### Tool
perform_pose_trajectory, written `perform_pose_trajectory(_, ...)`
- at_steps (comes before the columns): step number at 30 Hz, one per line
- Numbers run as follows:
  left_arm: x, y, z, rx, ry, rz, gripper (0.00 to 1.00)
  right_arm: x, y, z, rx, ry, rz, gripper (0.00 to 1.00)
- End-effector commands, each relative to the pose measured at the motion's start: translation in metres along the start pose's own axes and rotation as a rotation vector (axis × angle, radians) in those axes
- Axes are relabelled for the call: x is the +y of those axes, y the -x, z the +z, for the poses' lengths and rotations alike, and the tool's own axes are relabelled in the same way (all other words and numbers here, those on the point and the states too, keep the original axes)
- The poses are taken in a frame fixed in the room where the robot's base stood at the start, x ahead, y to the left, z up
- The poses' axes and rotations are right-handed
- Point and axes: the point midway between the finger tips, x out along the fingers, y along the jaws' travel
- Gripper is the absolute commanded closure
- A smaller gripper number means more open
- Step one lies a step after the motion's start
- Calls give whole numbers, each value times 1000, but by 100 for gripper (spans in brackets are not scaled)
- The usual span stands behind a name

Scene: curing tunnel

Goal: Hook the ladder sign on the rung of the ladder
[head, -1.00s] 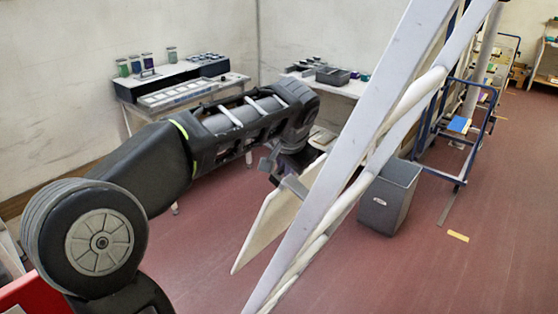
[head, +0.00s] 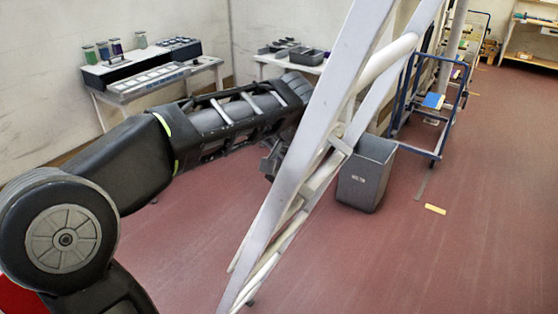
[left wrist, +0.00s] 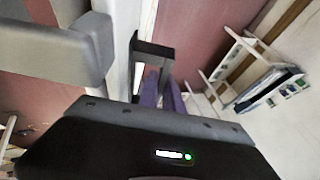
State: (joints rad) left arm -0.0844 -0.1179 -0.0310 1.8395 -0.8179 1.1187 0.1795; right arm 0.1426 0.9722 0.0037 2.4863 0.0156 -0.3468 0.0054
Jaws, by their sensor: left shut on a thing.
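The white ladder (head: 350,60) leans diagonally across the middle of the head view. My left gripper (head: 275,160) is behind its near rail, so its fingertips are mostly hidden there. The gripper is shut on the ladder sign, which is mostly hidden behind the rail in the head view and seems nearly edge-on. I cannot tell whether the sign touches a rung. My right gripper is in neither view.
A grey bin (head: 365,175) stands on the floor just right of the ladder. A blue-framed cart (head: 437,110) is behind it. A white table with trays and jars (head: 155,80) is at the back left.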

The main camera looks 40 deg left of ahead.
Motion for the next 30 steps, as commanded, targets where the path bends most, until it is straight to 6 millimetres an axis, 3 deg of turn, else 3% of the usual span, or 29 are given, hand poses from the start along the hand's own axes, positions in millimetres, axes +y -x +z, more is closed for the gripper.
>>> perform_pose_trajectory(12, 0, -25, 9, 5, 2, -1, 100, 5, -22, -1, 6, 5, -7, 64)
perform_pose_trajectory(27, -1, -28, 11, 5, 1, -1, 100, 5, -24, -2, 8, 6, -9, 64)
perform_pose_trajectory(28, -1, -28, 11, 5, 1, -1, 89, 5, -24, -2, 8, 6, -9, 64)
perform_pose_trajectory(30, -1, -28, 11, 5, 1, -1, 84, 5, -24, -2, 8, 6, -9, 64)
